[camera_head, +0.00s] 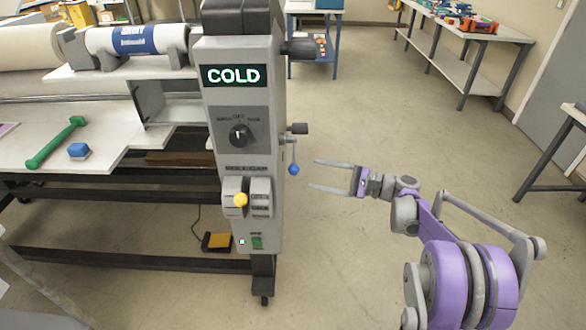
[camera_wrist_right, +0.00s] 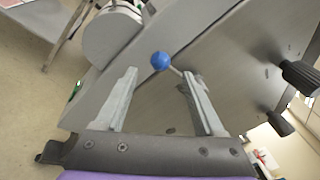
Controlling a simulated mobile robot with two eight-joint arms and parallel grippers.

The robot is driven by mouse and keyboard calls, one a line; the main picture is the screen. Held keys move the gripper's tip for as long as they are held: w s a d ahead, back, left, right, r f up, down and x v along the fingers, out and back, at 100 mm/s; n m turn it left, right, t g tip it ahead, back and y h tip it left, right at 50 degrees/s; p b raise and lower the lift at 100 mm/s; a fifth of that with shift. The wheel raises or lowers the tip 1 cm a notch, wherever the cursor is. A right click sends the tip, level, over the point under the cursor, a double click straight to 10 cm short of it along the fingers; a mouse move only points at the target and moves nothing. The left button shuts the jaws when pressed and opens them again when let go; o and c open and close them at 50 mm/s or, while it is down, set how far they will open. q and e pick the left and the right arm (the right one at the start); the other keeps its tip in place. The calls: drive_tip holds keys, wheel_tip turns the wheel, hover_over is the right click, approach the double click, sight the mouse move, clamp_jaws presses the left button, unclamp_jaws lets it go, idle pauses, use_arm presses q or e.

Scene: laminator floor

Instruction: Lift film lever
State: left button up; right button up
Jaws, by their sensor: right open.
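A thin lever with a blue ball knob (camera_head: 294,169) hangs from the right side of the grey laminator column (camera_head: 236,110). My right gripper (camera_head: 313,174) is open, its two grey fingers pointing left toward the knob with a small gap between. In the right wrist view the blue knob (camera_wrist_right: 161,61) shows just past and between the two open fingertips (camera_wrist_right: 160,72), not gripped. A second lever with a yellow knob (camera_head: 240,200) sits on the column's front. The display on top reads COLD. My left gripper is not in view.
A black side knob (camera_head: 299,128) sits just above the blue lever, and a larger dark knob (camera_head: 300,47) higher up. A green-handled tool (camera_head: 56,143) and a blue block (camera_head: 79,151) lie on the laminator bed.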

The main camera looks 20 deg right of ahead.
sight(294, 170)
drive_tip(key=x, duration=0.8)
drive_tip(key=shift+d, duration=0.1)
drive_tip(key=shift+c, duration=0.3)
clamp_jaws()
idle(0.9)
